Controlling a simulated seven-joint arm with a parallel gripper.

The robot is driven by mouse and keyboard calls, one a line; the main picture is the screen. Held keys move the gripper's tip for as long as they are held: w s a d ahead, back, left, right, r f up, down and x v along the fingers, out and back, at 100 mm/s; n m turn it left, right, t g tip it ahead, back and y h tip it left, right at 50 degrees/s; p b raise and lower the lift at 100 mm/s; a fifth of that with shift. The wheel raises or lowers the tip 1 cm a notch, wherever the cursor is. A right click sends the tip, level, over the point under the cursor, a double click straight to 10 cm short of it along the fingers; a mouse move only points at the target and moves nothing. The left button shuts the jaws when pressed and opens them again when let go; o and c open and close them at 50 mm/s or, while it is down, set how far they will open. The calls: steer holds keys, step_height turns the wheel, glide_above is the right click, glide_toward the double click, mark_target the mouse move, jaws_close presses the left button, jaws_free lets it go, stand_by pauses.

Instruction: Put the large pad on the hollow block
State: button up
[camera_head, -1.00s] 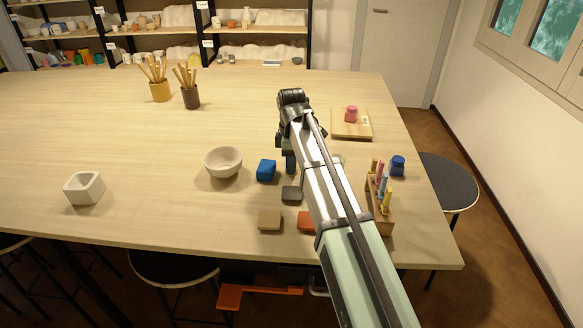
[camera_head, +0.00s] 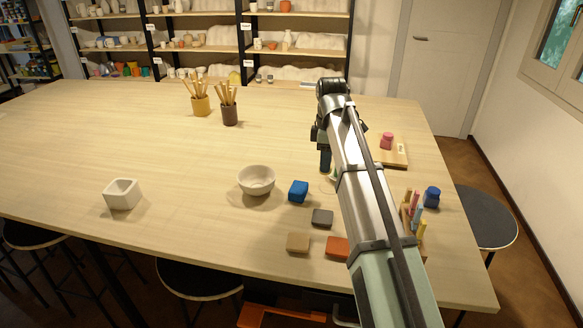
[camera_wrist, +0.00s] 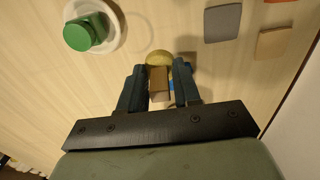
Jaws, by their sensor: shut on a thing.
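My gripper (camera_wrist: 160,88) is shut on a brown block-shaped thing (camera_wrist: 158,82) between its dark fingertips; a yellow rounded shape (camera_wrist: 159,58) shows just past it, and I cannot tell if they are joined. In the head view my gripper (camera_head: 325,160) is above the table, behind the blue block (camera_head: 298,190), and the held thing is hidden. A white square hollow block (camera_head: 122,193) stands at the table's left front, far from my gripper. Flat square pads lie at the front: dark grey (camera_head: 322,217), tan (camera_head: 298,242) and orange (camera_head: 337,247). I cannot tell which pad is large.
A cream bowl (camera_head: 256,180) stands between the hollow block and my gripper. At right are a peg rack (camera_head: 412,215), a blue jar (camera_head: 432,197) and a board with a pink jar (camera_head: 387,141). The table's middle left is clear.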

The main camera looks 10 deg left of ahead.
steer(key=shift+r, duration=0.3)
steer(key=s+a+n, duration=0.2)
steer(key=s+a, duration=0.3)
steer(key=a, duration=0.7)
steer(key=s+a+n, duration=0.2)
steer(key=s+a, duration=0.2)
steer(key=a, duration=0.7)
step_height(320, 180, up, 6)
steer(key=m, duration=0.4)
glide_above(120, 186)
steer(key=shift+f, duration=4.9)
steer(key=shift+f, duration=0.15)
steer(key=o, duration=1)
